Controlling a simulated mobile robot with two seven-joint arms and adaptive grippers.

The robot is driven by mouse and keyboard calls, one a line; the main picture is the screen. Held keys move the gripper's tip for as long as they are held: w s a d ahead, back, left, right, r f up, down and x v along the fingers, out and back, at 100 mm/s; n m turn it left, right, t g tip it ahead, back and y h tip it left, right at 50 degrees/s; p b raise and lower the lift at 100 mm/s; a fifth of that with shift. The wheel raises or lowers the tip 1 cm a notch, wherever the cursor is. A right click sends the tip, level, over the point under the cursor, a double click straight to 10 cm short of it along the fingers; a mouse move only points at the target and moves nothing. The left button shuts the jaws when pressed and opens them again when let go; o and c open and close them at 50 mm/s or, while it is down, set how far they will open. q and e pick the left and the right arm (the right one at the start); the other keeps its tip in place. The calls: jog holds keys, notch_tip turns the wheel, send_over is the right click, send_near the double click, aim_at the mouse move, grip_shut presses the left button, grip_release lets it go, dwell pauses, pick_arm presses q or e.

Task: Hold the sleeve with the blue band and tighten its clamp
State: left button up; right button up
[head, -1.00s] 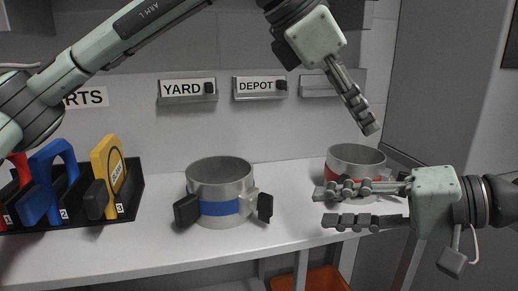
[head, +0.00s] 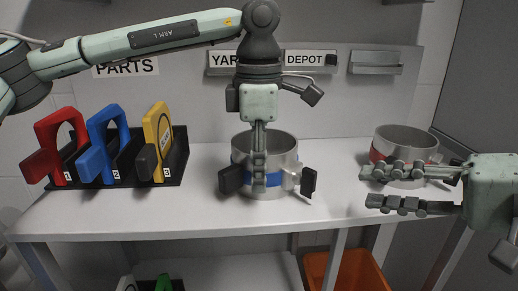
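The grey metal sleeve with the blue band (head: 286,161) stands upright on the white bench in the middle of the head view. A dark grip sticks out on its left (head: 231,180) and another on its right (head: 308,182), at the clamp's light lug. My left gripper (head: 259,178) points down in front of the sleeve and overlaps it, hiding part of the rim and band. Its fingers line up in this view, so their opening and any contact cannot be told. My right gripper (head: 371,187) is open and empty, pointing left, in front of the red-banded sleeve.
The red-banded sleeve (head: 405,137) stands at the right. A black rack (head: 178,160) at the left holds red (head: 60,128), blue (head: 112,125) and yellow (head: 157,122) tools. Wall holders carry signs. An orange bin (head: 350,272) sits below the bench (head: 210,212).

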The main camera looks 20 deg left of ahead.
pick_arm(q)
jog(key=shift+f, duration=1.3)
grip_shut()
dwell(0.6)
